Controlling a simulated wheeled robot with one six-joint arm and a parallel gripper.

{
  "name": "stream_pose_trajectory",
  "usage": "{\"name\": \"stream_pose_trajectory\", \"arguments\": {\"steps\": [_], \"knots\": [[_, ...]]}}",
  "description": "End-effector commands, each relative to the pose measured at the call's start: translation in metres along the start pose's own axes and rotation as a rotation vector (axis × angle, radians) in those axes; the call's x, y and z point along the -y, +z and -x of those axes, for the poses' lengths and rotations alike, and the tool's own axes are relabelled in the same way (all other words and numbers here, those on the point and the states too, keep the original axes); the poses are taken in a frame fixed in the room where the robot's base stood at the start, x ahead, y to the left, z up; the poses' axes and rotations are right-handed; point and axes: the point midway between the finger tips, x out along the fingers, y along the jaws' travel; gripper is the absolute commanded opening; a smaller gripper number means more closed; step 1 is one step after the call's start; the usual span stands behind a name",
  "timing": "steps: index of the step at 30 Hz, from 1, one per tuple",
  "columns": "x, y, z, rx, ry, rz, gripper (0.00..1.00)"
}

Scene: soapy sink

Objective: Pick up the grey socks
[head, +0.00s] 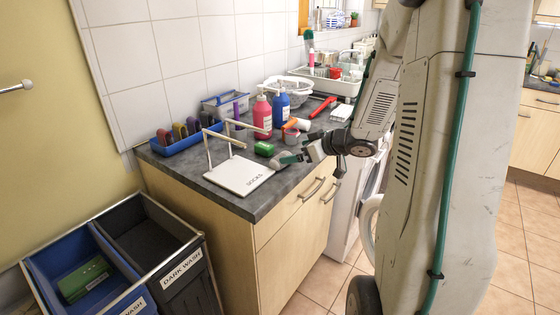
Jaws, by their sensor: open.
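A small rounded grey bundle (280,160), which looks like the grey socks, lies on the dark worktop just right of a white board (238,176) lettered SOCKS. My gripper (292,158) is low over the worktop at the bundle's right side, coming in from the right. It is open. Its fingers partly cover the bundle, and I cannot tell whether they touch it or are around it.
A pale upright frame (207,150) stands on the board. A blue tray (168,149) is at left. Laundry bins (183,268) stand on the floor below. The worktop's front edge is close.

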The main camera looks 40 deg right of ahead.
Motion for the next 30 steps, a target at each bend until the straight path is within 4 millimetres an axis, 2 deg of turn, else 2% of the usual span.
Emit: {"name": "stream_pose_trajectory", "arguments": {"steps": [11, 18, 22, 28, 30], "knots": [[0.002, 0.004, -0.037, -0.014, -0.037, -0.011, 1.00], [0.001, 0.004, -0.072, -0.013, -0.037, -0.010, 1.00], [0.001, 0.004, -0.078, -0.014, -0.035, -0.010, 1.00], [0.001, 0.004, -0.078, -0.014, -0.034, -0.009, 1.00], [0.001, 0.004, -0.078, -0.014, -0.034, -0.009, 0.81]]}}
